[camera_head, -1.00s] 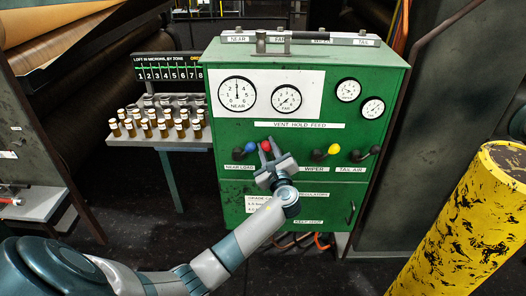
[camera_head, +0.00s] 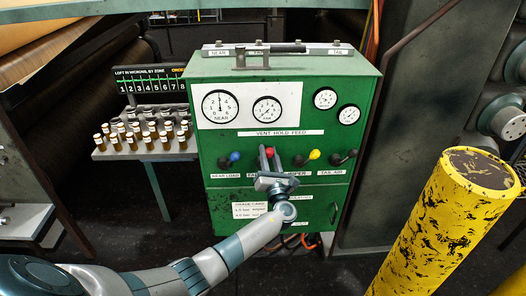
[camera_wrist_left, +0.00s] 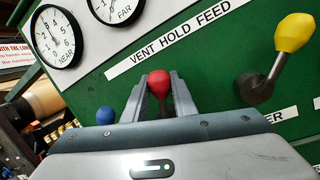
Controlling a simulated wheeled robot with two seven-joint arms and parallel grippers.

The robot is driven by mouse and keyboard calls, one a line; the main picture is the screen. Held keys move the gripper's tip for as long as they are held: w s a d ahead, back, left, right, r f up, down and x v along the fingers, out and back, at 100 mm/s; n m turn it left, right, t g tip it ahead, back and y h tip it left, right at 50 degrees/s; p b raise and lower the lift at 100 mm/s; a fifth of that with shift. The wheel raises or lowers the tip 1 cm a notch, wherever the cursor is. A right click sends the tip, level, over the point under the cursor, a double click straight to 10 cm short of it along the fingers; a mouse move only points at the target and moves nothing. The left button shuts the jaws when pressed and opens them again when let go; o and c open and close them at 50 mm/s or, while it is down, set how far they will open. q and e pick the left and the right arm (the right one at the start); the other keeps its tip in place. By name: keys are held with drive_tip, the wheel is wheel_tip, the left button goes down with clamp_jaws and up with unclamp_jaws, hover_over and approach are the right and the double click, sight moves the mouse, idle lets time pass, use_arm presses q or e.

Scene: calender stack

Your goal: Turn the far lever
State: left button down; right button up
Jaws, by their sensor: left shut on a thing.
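The green panel (camera_head: 222,150) stands ahead with a row of levers under its "VENT HOLD FEED" label. The far lever has a red knob (camera_head: 270,152), below the FAR gauge (camera_head: 267,111). My left gripper (camera_head: 271,164) is at this lever, its fingers on either side of it. In the left wrist view the red knob (camera_wrist_left: 158,80) points up between the two fingers (camera_wrist_left: 160,95), which are shut on the lever. Its lower part is hidden behind the gripper body. The FAR gauge also shows there (camera_wrist_left: 116,6). My right gripper is not in view.
A blue-knobbed lever (camera_head: 234,157) is close on the left; a yellow-knobbed one (camera_head: 314,155) and a black one (camera_head: 346,156) are on the right. A yellow post (camera_head: 445,225) stands front right. A table of small bottles (camera_head: 150,150) is left.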

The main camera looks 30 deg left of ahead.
use_arm(q)
drive_tip(key=m, duration=0.2)
drive_tip(key=d+m, duration=0.1)
drive_tip(key=shift+w+d+f+t+h, duration=0.1)
drive_tip(key=shift+w+f+t+h, duration=0.15)
drive_tip(key=shift+w+t+h, duration=0.15)
drive_tip(key=shift+w+d+f+m+h+p, duration=0.15)
drive_tip(key=shift+d+f+m+h+p, duration=0.2)
drive_tip(key=shift+m, duration=0.75)
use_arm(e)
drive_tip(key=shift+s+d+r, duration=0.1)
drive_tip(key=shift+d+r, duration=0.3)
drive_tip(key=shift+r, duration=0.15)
use_arm(q)
drive_tip(key=c, duration=1.5)
unclamp_jaws()
drive_tip(key=shift+o, duration=0.2)
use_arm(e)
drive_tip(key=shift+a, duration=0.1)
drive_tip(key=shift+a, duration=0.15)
use_arm(q)
drive_tip(key=b+v, duration=0.4)
drive_tip(key=v, duration=1.3)
drive_tip(key=shift+f, duration=0.45)
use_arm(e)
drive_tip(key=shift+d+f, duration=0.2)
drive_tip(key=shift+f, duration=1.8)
